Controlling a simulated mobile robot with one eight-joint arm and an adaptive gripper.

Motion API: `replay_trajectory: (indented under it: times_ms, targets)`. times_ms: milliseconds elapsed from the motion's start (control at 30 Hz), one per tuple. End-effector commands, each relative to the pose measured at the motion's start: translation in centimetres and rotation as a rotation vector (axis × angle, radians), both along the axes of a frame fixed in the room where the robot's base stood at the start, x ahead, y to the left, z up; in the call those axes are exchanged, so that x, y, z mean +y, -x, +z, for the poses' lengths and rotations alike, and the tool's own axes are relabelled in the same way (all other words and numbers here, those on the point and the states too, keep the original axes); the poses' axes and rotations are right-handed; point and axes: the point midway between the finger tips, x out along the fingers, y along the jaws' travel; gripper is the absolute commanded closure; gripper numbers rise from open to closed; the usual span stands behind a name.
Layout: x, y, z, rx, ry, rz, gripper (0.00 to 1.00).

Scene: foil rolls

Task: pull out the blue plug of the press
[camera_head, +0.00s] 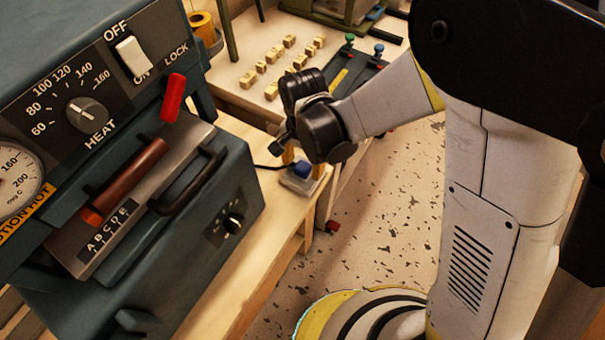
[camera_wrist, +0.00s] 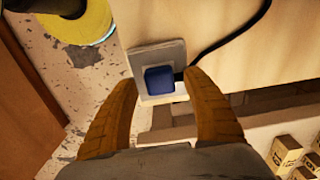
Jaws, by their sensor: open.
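The blue plug (camera_wrist: 159,79) sits in a pale socket plate (camera_wrist: 148,57) near the edge of the wooden bench, with a black cord running off it. In the head view the blue plug (camera_head: 301,169) is just below my gripper (camera_head: 286,160). In the wrist view my gripper (camera_wrist: 166,105) is open, its two orange-brown fingers apart on either side and a little short of the plug. Nothing is between the fingertips except the view of the plug and plate. The press (camera_head: 130,220) is a dark blue-grey machine at the left.
Several small wooden blocks (camera_head: 272,91) lie on the bench behind my gripper. The press's black handle (camera_head: 190,185) and red lever (camera_head: 173,97) stick out at left. Speckled floor lies open at right.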

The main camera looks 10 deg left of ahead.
Motion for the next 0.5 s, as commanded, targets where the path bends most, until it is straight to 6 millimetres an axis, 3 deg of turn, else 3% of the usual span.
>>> replay_trajectory:
  times_ms: [100, 500]
  targets:
    - [-0.01, 0.0, -1.37, 0.0, 0.0, 0.0, 0.42]
    - [-0.01, 0.0, -1.42, 0.0, 0.0, 0.0, 0.42]
